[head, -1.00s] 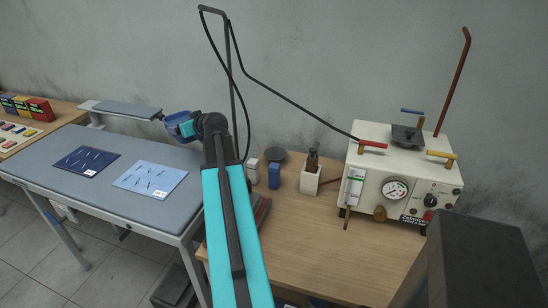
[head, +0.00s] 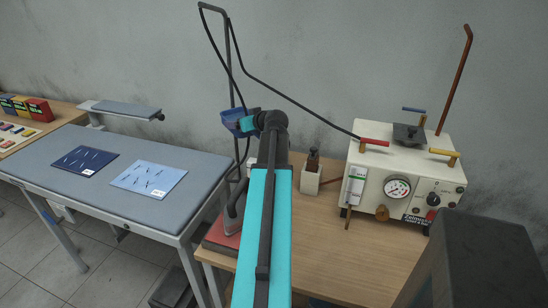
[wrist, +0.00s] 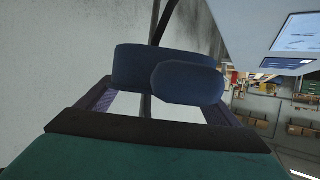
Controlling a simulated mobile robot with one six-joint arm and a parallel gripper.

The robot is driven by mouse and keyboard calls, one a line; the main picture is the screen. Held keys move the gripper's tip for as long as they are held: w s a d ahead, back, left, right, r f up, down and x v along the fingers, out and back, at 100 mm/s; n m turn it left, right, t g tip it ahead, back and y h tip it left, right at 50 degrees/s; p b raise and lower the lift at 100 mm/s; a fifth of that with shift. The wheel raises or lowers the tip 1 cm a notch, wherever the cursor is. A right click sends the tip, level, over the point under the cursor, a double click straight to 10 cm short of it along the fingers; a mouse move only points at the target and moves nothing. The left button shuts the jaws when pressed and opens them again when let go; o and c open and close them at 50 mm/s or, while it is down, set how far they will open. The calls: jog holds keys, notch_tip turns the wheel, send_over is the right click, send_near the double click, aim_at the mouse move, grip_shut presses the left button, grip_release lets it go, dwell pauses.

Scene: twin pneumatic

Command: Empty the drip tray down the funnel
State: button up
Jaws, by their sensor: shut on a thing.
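In the wrist view the blue thing (wrist: 135,65) shows as a wide band with a rounded piece in front. Its inside is hidden, so I cannot tell whether it holds liquid.
A tall stand (head: 229,70) with hanging black hoses rises close beside my gripper. A white holder (head: 310,179) with a brown bottle stands on the wooden table (head: 345,230). The padded table (head: 75,190) carries two blue sheets. The wooden table's front is mostly clear.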

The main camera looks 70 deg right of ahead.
jog(key=s+d+m+h+b, duration=0.1)
jog(key=s+d, duration=0.3)
jog(key=s, duration=0.6)
jog(key=s+d+f+g+b, duration=0.1)
jog(key=s+d, duration=0.4)
jog(key=s, duration=0.6)
jog(key=shift+f+m+h, duration=0.2)
jog(key=shift+m+h, duration=0.2)
jog(key=shift+a+g+p, duration=0.1)
jog(key=shift+g+p, duration=0.2)
jog(key=shift+p, duration=0.1)
jog(key=shift+f+n+g+p, duration=0.45)
jog(key=shift+n+g+p, duration=0.05)
jog(key=shift+p, duration=0.45)
jog(key=shift+w+a+n+g+p, duration=0.1)
jog(key=shift+w+n+g+p, duration=0.2)
jog(key=shift+p, duration=0.5)
jog(key=shift+s, duration=0.1)
